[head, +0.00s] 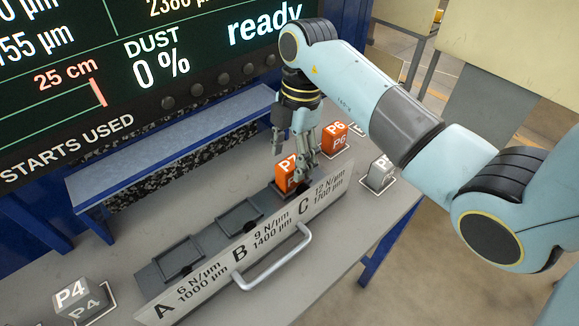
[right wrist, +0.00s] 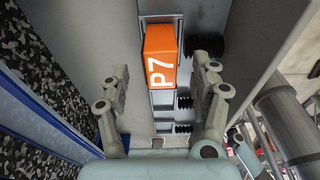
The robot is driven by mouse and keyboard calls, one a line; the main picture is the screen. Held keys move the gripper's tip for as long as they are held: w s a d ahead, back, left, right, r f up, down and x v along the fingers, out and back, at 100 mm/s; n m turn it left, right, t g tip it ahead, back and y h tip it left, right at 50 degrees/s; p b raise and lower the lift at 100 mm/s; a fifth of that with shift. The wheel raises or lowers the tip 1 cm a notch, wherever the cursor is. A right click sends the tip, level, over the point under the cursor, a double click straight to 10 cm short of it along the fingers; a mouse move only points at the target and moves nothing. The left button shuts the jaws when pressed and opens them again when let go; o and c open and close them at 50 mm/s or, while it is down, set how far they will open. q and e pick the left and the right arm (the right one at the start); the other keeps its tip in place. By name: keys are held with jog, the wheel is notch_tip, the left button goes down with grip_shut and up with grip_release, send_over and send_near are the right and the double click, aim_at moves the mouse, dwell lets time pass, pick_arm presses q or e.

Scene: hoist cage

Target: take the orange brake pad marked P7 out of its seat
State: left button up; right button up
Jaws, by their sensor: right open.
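The orange brake pad marked P7 (head: 286,172) stands in the seat by the letter C, at the far end of a grey holder (head: 240,252) with seats A, B and C. Seats A and B look empty. My right gripper (head: 304,155) is at the pad and partly covers it in the head view. In the right wrist view the pad P7 (right wrist: 160,58) shows between the two open fingers of my right gripper (right wrist: 163,85), with a gap on each side. My left gripper is not in view.
An orange block P6 (head: 336,138) stands behind the holder, and a grey block (head: 380,172) stands to its right. A grey block P4 (head: 78,298) is at the front left. A handle (head: 275,262) sticks out from the holder's front. A raised shelf (head: 170,150) and a screen (head: 130,60) are behind.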

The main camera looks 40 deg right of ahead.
jog(key=shift+a+f, duration=0.15)
jog(key=shift+f, duration=0.9)
jog(key=shift+c, duration=1.5)
jog(key=c, duration=0.7)
grip_shut()
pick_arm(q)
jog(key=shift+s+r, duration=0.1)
